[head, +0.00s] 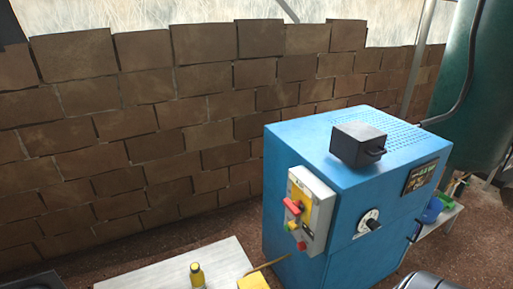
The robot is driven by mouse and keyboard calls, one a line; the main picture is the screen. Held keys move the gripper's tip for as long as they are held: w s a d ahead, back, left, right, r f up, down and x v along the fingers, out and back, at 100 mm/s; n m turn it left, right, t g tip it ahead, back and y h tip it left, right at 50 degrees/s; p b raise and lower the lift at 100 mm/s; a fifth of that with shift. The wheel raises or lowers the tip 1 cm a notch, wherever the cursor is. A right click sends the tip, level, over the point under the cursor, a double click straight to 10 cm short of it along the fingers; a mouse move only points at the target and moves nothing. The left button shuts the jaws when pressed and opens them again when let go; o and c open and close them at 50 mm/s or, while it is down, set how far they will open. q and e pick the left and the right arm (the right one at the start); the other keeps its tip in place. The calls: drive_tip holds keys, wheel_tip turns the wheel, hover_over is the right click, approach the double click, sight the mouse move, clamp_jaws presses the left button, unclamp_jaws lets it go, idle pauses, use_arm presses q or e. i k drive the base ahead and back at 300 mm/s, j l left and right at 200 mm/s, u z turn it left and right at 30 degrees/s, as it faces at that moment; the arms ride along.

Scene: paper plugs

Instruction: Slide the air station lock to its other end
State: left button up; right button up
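A blue machine cabinet (300,165) stands right of centre, and I take it to be the air station. A grey control box (317,203) with a yellow face is fixed to its left side. A red handle or switch (292,206) sticks out of this box, with more small coloured buttons below it. A round dial with a black knob (370,221) is on the cabinet's front. I cannot tell which part is the lock or at which end it sits. Neither of my grippers can be made out in the head view.
A black box (358,144) sits on the cabinet top. A pale board (165,268) at the bottom holds a yellow bottle (197,276) and a yellow block (253,281). A brick wall (150,130) runs behind. A green tank (467,90) stands right, above a cluttered small shelf (440,218).

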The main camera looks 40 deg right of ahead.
sight(293, 223)
drive_tip(key=z, duration=1.55)
drive_tip(key=j+u, duration=0.2)
drive_tip(key=j, duration=0.35)
drive_tip(key=i+j+u, duration=0.15)
drive_tip(key=j, duration=0.4)
